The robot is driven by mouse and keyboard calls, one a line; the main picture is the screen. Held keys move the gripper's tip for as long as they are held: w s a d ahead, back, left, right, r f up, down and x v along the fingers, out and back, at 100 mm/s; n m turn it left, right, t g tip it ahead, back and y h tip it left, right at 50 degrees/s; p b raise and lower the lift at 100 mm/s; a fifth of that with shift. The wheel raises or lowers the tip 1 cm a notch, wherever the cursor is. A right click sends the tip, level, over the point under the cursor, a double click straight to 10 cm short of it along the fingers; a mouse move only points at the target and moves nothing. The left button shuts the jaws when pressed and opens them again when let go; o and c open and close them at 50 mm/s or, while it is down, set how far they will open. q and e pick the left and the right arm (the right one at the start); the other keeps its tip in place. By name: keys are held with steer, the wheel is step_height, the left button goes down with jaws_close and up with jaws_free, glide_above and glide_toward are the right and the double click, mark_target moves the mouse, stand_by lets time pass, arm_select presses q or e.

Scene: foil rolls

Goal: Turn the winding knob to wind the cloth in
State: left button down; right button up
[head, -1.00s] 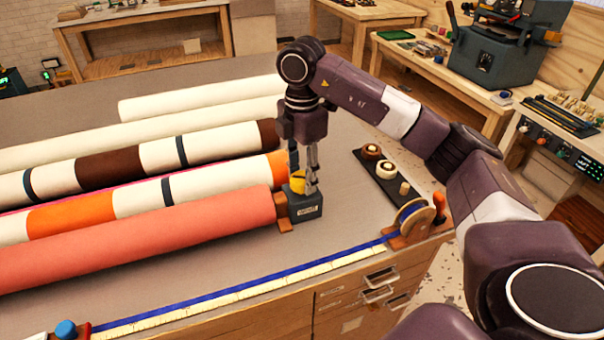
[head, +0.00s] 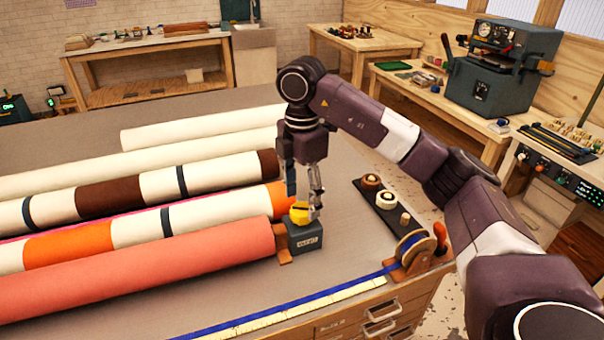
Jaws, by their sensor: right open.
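A yellow winding knob (head: 299,212) sits on top of a dark grey box (head: 306,241) at the right end of the cloth rolls. The coral cloth roll (head: 140,268) ends at a wooden bracket beside this box. My right gripper (head: 303,205) points down over the knob with its fingers open on either side of it. I cannot tell whether the fingers touch the knob. My left gripper is not in the view.
Striped (head: 125,235) and cream rolls lie behind the coral one. A reel of blue tape (head: 412,252) stands at the table's right edge, its tape running along the front. A black tray (head: 385,205) with small spools lies behind the reel. Grey table is free between.

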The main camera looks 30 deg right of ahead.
mark_target(302, 208)
step_height(302, 208, up, 10)
steer(key=shift+f, duration=0.25)
stand_by(0.3)
stand_by(0.4)
